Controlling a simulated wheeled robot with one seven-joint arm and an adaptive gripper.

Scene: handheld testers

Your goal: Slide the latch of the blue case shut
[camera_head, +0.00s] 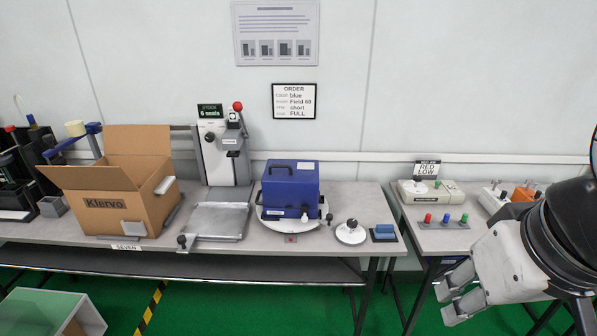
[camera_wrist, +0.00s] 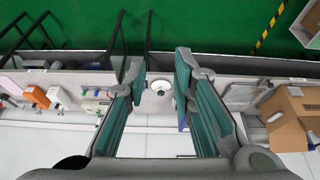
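The blue case (camera_head: 290,186) stands closed on a round white turntable-like base (camera_head: 268,222) on the table, with a dark handle on top. A small pale piece (camera_head: 304,217) sits low on its front; it may be the latch, but its position is too small to tell. In the wrist view, only a blue sliver of the case (camera_wrist: 182,119) shows beside a finger. My gripper (camera_head: 450,292) is at the right of the head view, in front of the tables and well apart from the case. In the wrist view, my gripper (camera_wrist: 160,72) is open and empty.
A white disc with a dark knob (camera_head: 351,234) and a blue block (camera_head: 384,232) stand right of the case. A metal plate (camera_head: 220,220), press (camera_head: 222,155) and open carton (camera_head: 112,210) stand left. The right table holds testers (camera_head: 431,192) and coloured pegs (camera_head: 445,218).

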